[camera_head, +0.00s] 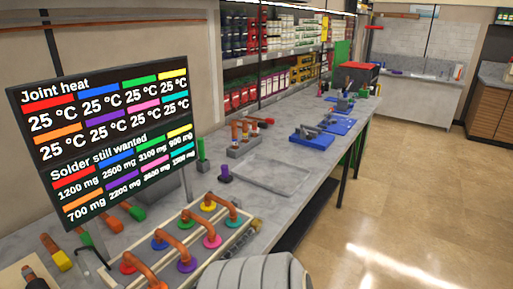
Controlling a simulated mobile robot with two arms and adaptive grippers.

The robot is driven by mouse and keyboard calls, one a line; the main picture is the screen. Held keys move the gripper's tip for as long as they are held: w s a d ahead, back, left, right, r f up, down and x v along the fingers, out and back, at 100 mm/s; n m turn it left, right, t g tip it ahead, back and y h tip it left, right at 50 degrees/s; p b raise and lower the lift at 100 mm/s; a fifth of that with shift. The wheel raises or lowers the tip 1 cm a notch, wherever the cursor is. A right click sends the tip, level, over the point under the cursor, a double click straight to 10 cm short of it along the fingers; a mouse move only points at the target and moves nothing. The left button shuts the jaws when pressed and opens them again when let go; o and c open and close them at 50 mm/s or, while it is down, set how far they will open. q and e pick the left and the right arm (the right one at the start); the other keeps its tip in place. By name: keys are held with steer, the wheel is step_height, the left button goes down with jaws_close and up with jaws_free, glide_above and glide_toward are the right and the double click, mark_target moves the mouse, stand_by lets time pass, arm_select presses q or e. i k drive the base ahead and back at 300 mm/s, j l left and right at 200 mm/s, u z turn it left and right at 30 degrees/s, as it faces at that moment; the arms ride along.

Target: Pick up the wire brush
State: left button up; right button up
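I cannot make out the wire brush for certain. Candidates are small and unclear. A dark, slim item (241,240) lies at the right edge of the board with the copper pipes. A piece with a yellow end and a copper-coloured part (55,252) is at the bench's left end. A grey block (240,146) holds several upright copper-coloured pieces farther back. Neither gripper is in view. A rounded grey shape at the bottom middle looks like part of my arm and hides the bench's near edge there.
The long grey bench (160,217) carries a pale board (200,245) with curved copper pipes on coloured rings. A black display (105,140) stands over its left part. A flat grey slab (275,174) and blue trays (308,138) lie farther along. The floor (400,190) at right is clear.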

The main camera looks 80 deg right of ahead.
mark_target(200, 140)
steer(key=z, duration=2.3)
steer(key=l+u, duration=0.1)
steer(key=u, duration=0.3)
steer(key=l+u, duration=0.15)
steer(key=u, duration=0.25)
steer(key=l+u, duration=0.15)
steer(key=u, duration=0.25)
steer(key=k+l+u, duration=0.3)
steer(key=l, duration=0.3)
steer(key=k+l+u, duration=0.35)
steer(key=l, duration=0.2)
steer(key=k+l+u, duration=0.3)
steer(key=l, duration=0.2)
